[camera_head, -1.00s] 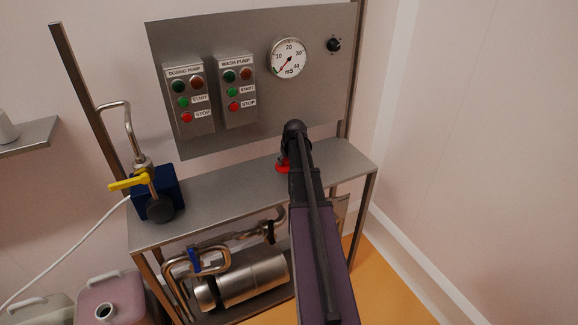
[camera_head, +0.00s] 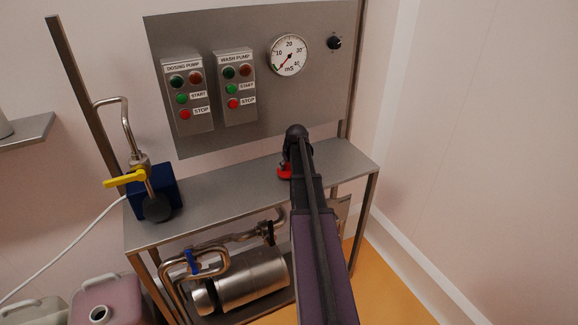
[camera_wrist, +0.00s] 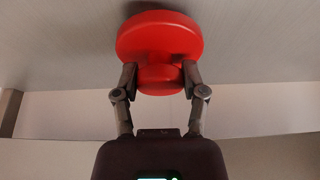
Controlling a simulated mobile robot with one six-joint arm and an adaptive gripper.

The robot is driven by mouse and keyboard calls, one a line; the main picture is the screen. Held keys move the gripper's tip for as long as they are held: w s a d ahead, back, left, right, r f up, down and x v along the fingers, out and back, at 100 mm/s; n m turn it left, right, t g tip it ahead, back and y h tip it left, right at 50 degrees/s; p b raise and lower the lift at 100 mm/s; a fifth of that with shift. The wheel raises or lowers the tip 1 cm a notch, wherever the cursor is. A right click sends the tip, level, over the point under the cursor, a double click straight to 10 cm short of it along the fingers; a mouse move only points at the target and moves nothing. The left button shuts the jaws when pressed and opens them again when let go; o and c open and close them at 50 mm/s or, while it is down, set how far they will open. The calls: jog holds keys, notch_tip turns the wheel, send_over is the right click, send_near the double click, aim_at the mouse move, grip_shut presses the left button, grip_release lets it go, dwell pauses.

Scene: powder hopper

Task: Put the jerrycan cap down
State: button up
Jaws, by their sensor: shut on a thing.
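The red jerrycan cap (camera_wrist: 158,38) is a round disc with a smaller round knob. In the wrist view, the two fingers of my gripper (camera_wrist: 160,78) are shut on the knob from both sides. In the head view, the cap (camera_head: 285,172) shows as a small red shape at the steel shelf top (camera_head: 230,190), partly hidden by my arm. My gripper is mostly hidden behind my arm there. The cap is at or very close to the shelf surface; I cannot tell whether it touches. A pink jerrycan (camera_head: 120,292) with an open dark mouth stands at the lower left.
A blue pump block with a yellow-handled valve (camera_head: 125,179) stands at the shelf's left end. The panel (camera_head: 330,100) with buttons and a dial rises behind. The shelf is clear between the valve and the cap. Pipes and a steel cylinder (camera_head: 250,275) sit below.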

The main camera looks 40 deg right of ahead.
jog(key=shift+f, duration=0.25)
jog(key=o, duration=1)
jog(key=shift+r, duration=0.1)
jog(key=shift+c, duration=0.2)
jog(key=shift+r, duration=0.1)
jog(key=p+v, duration=1.1)
jog(key=v, duration=0.1)
jog(key=shift+d, duration=0.1)
dwell(0.4)
